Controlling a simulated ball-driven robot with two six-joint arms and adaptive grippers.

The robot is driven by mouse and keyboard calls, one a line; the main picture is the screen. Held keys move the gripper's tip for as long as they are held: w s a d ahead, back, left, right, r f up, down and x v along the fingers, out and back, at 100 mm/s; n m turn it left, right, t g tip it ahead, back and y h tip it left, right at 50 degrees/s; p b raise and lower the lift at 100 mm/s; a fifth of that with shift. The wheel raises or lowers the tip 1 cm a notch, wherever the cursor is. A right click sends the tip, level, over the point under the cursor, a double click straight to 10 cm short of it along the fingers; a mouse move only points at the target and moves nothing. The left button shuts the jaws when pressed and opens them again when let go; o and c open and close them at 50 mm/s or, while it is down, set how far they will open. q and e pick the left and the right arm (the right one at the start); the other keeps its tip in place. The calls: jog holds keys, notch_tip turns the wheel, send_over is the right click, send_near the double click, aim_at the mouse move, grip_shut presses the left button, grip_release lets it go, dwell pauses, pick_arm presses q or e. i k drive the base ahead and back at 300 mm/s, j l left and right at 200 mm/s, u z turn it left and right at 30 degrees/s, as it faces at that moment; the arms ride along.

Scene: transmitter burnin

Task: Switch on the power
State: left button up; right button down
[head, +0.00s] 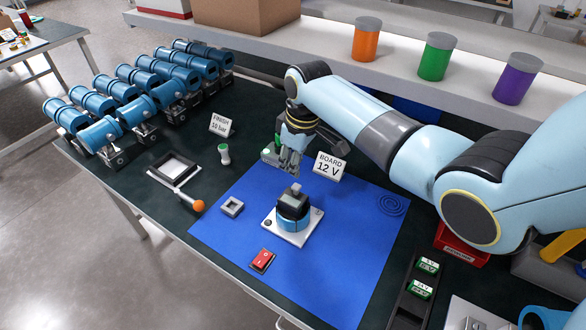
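A red rocker switch (262,260) in a dark frame lies at the front left of the blue mat (345,275). Behind it, a transmitter (292,208) with a blue body and dark top stands upright on a white plate (290,235), with a small grey piece on top. My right gripper (289,170) points down just above and behind the transmitter in the picture, apart from the switch. Its fingers look close together, but I cannot tell if they are shut, and no held thing shows. My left gripper is out of view.
A small grey square frame (232,207) lies left of the transmitter. A "BOARD 12 V" sign (329,165) and a green-and-white block (270,155) stand behind. An orange-knobbed lever (198,205) is at the left. Several blue transmitters (125,90) fill the back left. The mat's front right is clear.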

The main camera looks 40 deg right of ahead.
aim_at(262, 258)
jog(key=k+j, duration=0.8)
jog(key=k, duration=0.05)
